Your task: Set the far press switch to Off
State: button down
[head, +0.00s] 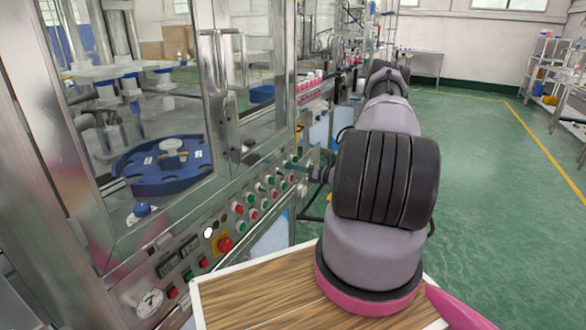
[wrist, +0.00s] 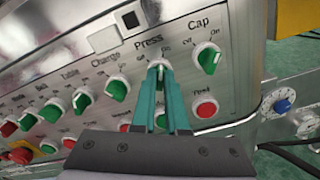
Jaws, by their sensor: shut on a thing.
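The Press switch (wrist: 157,64) is in the upper row of the control panel, under the label "Press", in the wrist view. Its white collar shows at the tips of my gripper (wrist: 156,72), whose teal fingers are shut on it. The knob itself is mostly hidden between the fingers, so I cannot tell which mark it points at. "Off" and "On" marks stand above it. In the head view my gripper (head: 297,167) reaches the panel's far end from the right, and the switch cannot be made out there.
The green Cap knob (wrist: 208,58) is close on the right and the Charge knob (wrist: 117,89) on the left. A red button (wrist: 205,108) lies below. A blue knob (wrist: 283,106) is on a bracket. A wooden-topped table (head: 258,292) is below my arm; green floor lies open at right.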

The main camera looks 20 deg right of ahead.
jog(key=n, duration=1)
jog(key=shift+n, duration=0.4)
dwell(0.4)
jog(key=c, duration=0.9)
grip_release()
jog(key=shift+c, duration=0.2)
jog(key=shift+s, duration=0.1)
jog(key=v, duration=1)
jog(key=shift+s+d, duration=0.25)
jog(key=shift+s, duration=0.05)
